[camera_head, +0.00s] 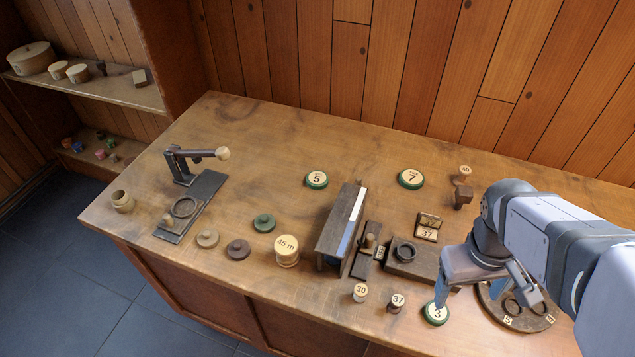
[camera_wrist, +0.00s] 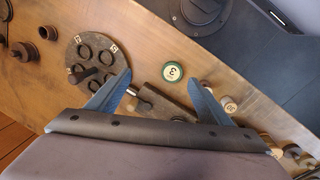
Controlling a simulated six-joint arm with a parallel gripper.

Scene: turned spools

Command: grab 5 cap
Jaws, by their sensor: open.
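The green-rimmed cap marked 5 (camera_head: 316,180) lies flat, pale face up, on the back middle of the bench in the head view. It does not show in the wrist view. My gripper (camera_head: 484,293) is far to its right, above the front right of the bench. In the wrist view my gripper (camera_wrist: 160,88) has its two blue fingers spread with nothing between them. A similar cap marked 3 (camera_head: 435,313) lies near my gripper; it also shows in the wrist view (camera_wrist: 172,71), beyond the fingertips. A cap marked 7 (camera_head: 411,179) lies right of the 5 cap.
An upright divider (camera_head: 340,228) stands between the 5 cap and my gripper's side. A round board with rings (camera_wrist: 91,57) and a dark block (camera_head: 410,263) lie near my gripper. The bench around the 5 cap is clear. A small lever stand (camera_head: 180,168) stands at left.

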